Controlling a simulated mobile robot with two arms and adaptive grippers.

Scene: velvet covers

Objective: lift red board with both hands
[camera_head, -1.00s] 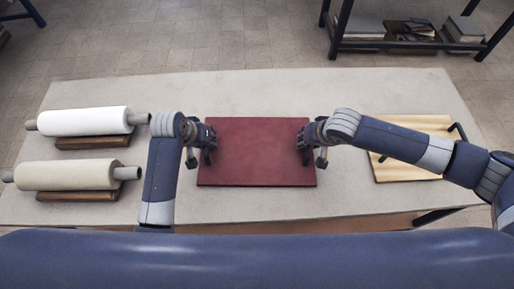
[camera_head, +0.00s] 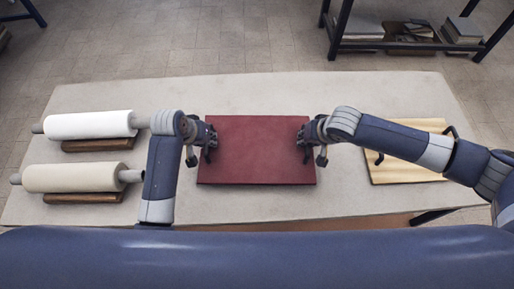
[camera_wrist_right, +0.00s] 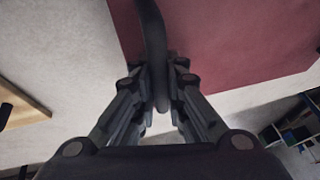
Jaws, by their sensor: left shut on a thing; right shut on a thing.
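The dark red board (camera_head: 255,150) is flat and roughly level in the middle of the head view, over the pale table (camera_head: 300,92). My left gripper (camera_head: 210,149) is shut at its left edge; what exactly it grips there is too small to tell. My right gripper (camera_head: 303,148) is at its right edge. In the right wrist view, my right gripper (camera_wrist_right: 160,85) is shut on a dark curved handle (camera_wrist_right: 151,28) at the edge of the red board (camera_wrist_right: 230,40). The board appears held above the table.
Two rolls, a white one (camera_head: 88,125) and a cream one (camera_head: 70,177), lie on wooden stands at the left. A light wooden board (camera_head: 405,170) with dark handles lies at the right, partly under my right arm. A shelf (camera_head: 400,47) stands beyond the table.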

